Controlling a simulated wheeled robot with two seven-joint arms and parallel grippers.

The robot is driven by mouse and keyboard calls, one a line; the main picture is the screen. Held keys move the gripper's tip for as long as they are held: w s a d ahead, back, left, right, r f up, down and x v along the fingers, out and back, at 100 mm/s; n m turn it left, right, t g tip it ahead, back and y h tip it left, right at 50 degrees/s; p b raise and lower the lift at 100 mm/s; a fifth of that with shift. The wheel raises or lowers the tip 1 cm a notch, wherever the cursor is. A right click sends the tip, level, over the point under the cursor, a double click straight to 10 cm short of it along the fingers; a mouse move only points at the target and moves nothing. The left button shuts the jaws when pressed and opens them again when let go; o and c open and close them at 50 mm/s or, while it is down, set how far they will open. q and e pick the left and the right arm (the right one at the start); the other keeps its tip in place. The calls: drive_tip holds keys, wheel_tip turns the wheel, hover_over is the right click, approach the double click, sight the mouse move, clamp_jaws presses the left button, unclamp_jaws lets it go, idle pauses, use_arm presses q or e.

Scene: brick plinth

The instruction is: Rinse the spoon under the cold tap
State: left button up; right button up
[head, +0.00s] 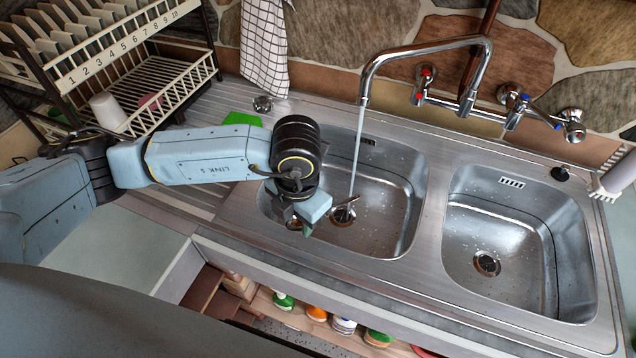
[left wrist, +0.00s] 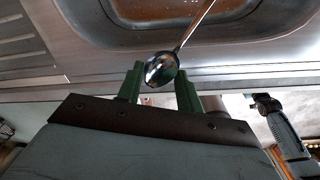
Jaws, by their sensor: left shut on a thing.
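My left gripper (head: 308,222) reaches over the left basin (head: 399,215) from the left. In the left wrist view its green fingers (left wrist: 161,85) are shut on a shiny metal spoon (left wrist: 163,69). The bowl sits at the fingertips and the thin handle runs up and to the right, away from me. The blue-marked cold tap (head: 518,101) is on the wall at right.
A red-marked tap (head: 424,80) is left of the blue one. The right basin (head: 562,260) is empty. A dish rack (head: 150,85) with plates stands at left, and a checked towel (head: 265,45) hangs behind. Several bottles (head: 316,314) stand below the counter.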

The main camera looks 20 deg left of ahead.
use_arm(q)
drive_tip(key=s+r+p, duration=0.3)
drive_tip(key=s+r, duration=0.1)
drive_tip(key=s, duration=0.1)
drive_tip(key=shift+d, duration=0.15)
idle(0.5)
idle(0.4)
